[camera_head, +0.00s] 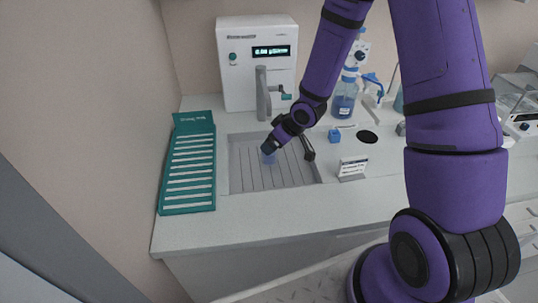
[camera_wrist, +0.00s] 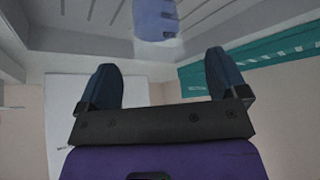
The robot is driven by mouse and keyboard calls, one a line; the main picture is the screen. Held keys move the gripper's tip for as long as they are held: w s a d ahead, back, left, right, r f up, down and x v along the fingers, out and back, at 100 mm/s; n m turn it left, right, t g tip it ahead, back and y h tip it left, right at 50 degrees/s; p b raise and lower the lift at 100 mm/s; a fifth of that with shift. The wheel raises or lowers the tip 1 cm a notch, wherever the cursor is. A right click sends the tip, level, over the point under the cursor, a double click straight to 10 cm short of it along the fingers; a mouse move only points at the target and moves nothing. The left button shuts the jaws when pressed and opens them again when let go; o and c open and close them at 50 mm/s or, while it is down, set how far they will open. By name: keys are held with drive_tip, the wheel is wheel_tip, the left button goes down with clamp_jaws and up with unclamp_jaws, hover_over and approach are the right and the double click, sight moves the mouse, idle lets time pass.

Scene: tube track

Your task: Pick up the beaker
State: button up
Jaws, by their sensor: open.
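The beaker (camera_head: 268,158) shows as a small, pale blue, see-through shape over the sink (camera_head: 236,178) in the head view, partly hidden by my gripper (camera_head: 269,147).
A small sign (camera_head: 352,168), a blue block (camera_head: 334,136) and a bottle (camera_head: 345,98) are to the right. The front counter strip is clear.

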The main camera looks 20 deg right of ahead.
drive_tip(key=shift+x, duration=2.65)
drive_tip(key=shift+w+r, duration=0.1)
drive_tip(key=shift+w, duration=0.05)
drive_tip(key=c, duration=1.1)
drive_tip(key=shift+o, duration=0.2)
drive_tip(key=shift+r, duration=0.2)
drive_tip(key=shift+r, duration=0.25)
drive_tip(key=shift+d+r, duration=0.15)
drive_tip(key=shift+r, duration=0.1)
drive_tip(key=s+d, duration=0.1)
drive_tip(key=s, duration=0.1)
drive_tip(key=s+d, duration=0.3)
drive_tip(key=s, duration=0.2)
drive_tip(key=shift+d, duration=0.2)
wheel_tip(320, 180, up, 14)
drive_tip(key=shift+w+f, duration=0.15)
drive_tip(key=shift+f, duration=0.05)
